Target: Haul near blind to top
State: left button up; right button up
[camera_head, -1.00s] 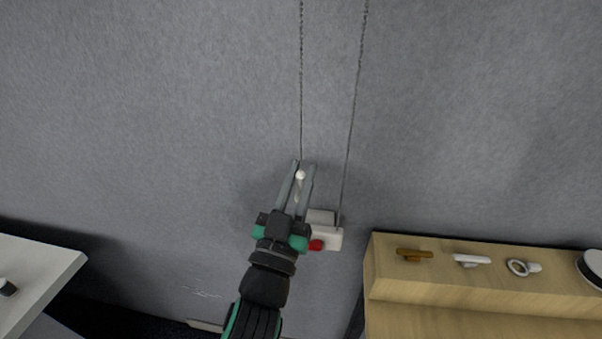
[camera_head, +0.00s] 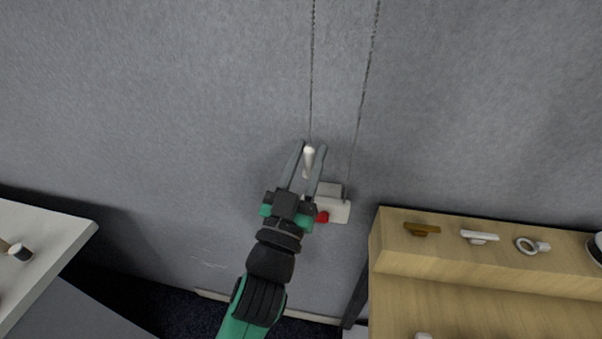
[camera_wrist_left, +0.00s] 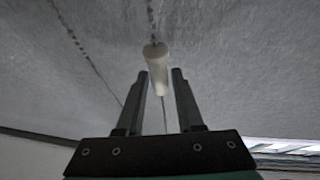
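Two thin cords hang down a grey wall in the head view, a left cord (camera_head: 312,70) and a right beaded one (camera_head: 367,70). A white cylindrical pull (camera_head: 309,160) hangs at the lower end of the left cord. My left gripper (camera_head: 311,148) is open, with its fingers on either side of the pull. In the left wrist view the pull (camera_wrist_left: 157,68) shows between and beyond the open fingertips (camera_wrist_left: 159,75), with a gap to each finger. A thin line runs down below it. The blind itself is out of view. My right gripper is not in view.
A wooden shelf unit (camera_head: 450,262) with small hardware stands at right. A white table corner (camera_head: 60,225) is at left. The wall above is clear.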

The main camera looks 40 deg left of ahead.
pick_arm(q)
jog(key=v, duration=1.1)
jog(key=shift+b, duration=0.35)
